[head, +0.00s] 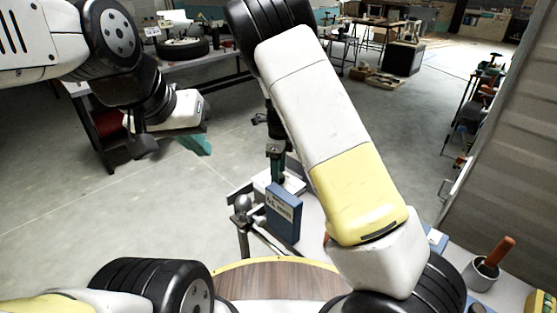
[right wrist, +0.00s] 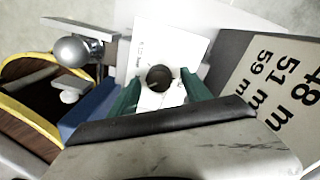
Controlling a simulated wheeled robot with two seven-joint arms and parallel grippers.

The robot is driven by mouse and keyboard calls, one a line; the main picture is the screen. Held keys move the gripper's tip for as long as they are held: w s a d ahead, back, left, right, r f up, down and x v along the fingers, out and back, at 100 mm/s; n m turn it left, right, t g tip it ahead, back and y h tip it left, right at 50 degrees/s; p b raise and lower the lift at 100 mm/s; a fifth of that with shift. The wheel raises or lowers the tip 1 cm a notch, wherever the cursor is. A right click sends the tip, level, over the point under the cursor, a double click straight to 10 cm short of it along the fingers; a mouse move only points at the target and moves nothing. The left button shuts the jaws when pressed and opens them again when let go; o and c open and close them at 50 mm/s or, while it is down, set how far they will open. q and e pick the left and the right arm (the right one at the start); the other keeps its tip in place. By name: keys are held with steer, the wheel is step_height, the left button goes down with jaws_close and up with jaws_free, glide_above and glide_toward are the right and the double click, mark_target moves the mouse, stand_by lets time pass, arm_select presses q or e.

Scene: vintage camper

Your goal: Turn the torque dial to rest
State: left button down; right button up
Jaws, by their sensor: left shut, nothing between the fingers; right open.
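The torque dial (right wrist: 158,78) is a dark round knob on a white plate (right wrist: 188,45) with small print, in the right wrist view. My right gripper (right wrist: 160,84) is open, with one green finger on either side of the dial. I cannot tell whether the fingers touch it. In the head view my right gripper (head: 277,176) points down behind a blue box, and the dial is hidden there. My left gripper (head: 203,148) is shut and empty at the left, well away from the dial.
The blue box (head: 284,213) with a printed label stands close to my right gripper. A metal tow ball (head: 241,203) is to its left, also in the right wrist view (right wrist: 80,50). A lettered grey board (right wrist: 270,85) is right of the fingers. Open floor (head: 60,200) lies left.

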steer(key=shift+f, duration=0.25)
steer(key=shift+c, duration=0.3)
jaws_close()
